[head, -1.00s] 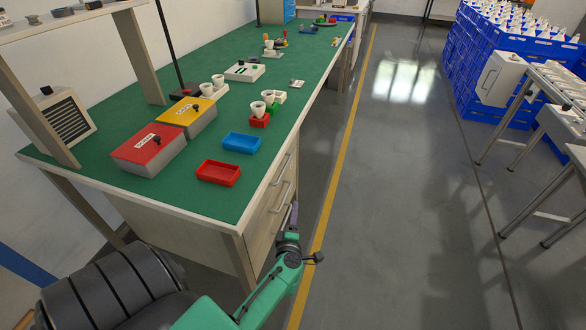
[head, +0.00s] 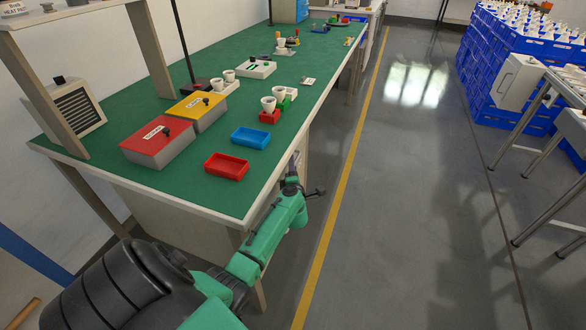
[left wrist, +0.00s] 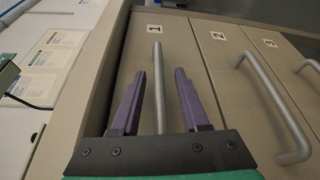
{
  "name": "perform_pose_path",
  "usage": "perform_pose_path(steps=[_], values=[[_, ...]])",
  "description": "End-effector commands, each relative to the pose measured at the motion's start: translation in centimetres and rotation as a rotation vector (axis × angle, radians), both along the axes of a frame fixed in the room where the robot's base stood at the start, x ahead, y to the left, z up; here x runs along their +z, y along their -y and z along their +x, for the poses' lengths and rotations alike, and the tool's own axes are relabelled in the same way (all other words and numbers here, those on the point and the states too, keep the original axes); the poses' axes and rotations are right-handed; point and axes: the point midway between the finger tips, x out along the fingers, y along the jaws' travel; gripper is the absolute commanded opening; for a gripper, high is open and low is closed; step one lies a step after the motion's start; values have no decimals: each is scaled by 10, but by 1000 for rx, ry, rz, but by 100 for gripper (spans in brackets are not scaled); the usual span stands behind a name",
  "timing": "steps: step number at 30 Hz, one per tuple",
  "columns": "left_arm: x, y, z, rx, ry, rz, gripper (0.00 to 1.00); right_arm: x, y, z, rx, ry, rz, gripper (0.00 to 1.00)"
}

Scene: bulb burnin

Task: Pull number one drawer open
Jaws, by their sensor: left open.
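The number one drawer (left wrist: 143,58) shows in the left wrist view, with a "1" label near its top edge. Its grey bar handle (left wrist: 158,75) runs between the two purple fingers of my left gripper (left wrist: 160,90). The gripper is open, with a finger on each side of the handle and a gap to it. The drawer front looks flush with its neighbours. In the head view my left gripper (head: 293,168) is at the bench's right side, just below the top edge, and my own arm hides most of the drawer fronts. My right gripper is not in view.
Drawers two (left wrist: 225,55) and three (left wrist: 275,50) with their bar handles lie beside drawer one. The green bench top (head: 190,193) holds a red tray (head: 227,166), a blue tray (head: 250,138) and lidded boxes. The floor right of the bench (head: 390,230) is clear.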

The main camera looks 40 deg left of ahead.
Motion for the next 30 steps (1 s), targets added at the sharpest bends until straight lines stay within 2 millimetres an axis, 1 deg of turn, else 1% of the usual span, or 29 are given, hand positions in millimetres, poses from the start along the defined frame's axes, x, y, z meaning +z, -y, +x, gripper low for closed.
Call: perform_pose_path(steps=[4,5,6,7,8,30], values=[[0,0,0,0,0,0,45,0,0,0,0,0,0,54],[0,0,0,0,0,0,33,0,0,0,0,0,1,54],[0,0,0,0,0,0,18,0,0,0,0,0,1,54],[0,0,0,0,0,0,6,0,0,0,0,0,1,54],[0,0,0,0,0,0,0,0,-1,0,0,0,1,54],[0,1,0,-1,0,0,0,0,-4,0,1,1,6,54]])
